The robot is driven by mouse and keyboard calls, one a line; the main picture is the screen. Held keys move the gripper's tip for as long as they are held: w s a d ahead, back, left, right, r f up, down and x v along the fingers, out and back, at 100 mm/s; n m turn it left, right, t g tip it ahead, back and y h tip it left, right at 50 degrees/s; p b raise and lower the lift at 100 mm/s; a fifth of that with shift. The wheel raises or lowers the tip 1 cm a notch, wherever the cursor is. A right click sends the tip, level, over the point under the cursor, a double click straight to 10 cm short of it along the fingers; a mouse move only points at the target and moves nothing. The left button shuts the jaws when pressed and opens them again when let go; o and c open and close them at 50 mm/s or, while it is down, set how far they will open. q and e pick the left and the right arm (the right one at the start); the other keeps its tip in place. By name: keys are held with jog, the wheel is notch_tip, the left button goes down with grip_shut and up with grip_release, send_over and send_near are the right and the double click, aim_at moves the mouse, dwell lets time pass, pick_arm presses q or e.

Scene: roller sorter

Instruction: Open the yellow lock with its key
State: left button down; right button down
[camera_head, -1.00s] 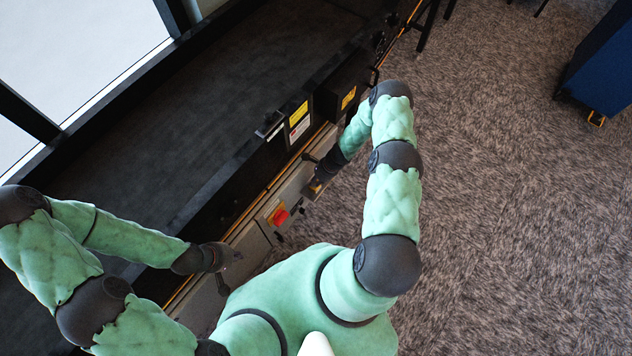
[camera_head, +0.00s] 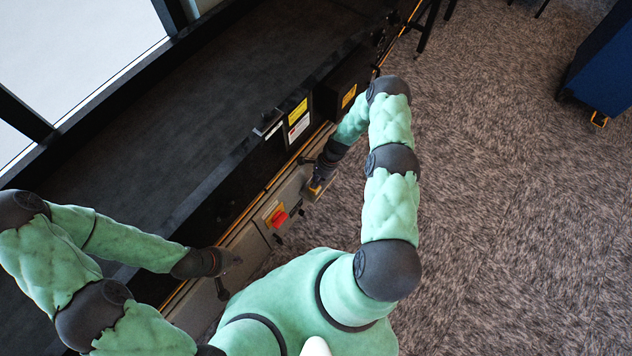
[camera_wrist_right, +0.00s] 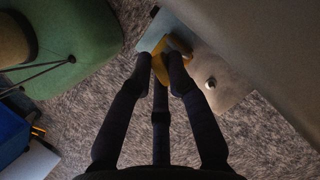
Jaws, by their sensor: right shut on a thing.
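My right gripper (camera_head: 318,185) is at the grey control panel along the machine's side. In the right wrist view its dark fingers (camera_wrist_right: 159,62) are shut on a small yellow piece (camera_wrist_right: 158,47). I cannot tell whether this piece is the lock or its key; the fingers hide part of it. It sits against a pale blue-grey block (camera_wrist_right: 158,31). My left gripper (camera_head: 228,262) hangs by the panel's lower left part, apart from the yellow piece. It is too small and dark to tell its opening.
A red button on a yellow plate (camera_head: 279,217) sits on the panel between my grippers. The dark conveyor (camera_head: 190,120) runs behind. A blue cabinet (camera_head: 605,70) stands at the far right; the carpet between is clear.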

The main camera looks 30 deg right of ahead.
jog(key=shift+w+d+n+g+b, duration=0.1)
jog(key=shift+n+g+b, duration=0.35)
jog(key=shift+n+b, duration=0.5)
jog(key=shift+w+n+g+b, duration=0.1)
jog(key=shift+n+g+b, duration=0.4)
jog(key=shift+n, duration=0.85)
jog(key=shift+r, duration=0.2)
jog(key=shift+s+r+p, duration=0.1)
jog(key=shift+r+p, duration=1.5)
jog(key=shift+r, duration=0.75)
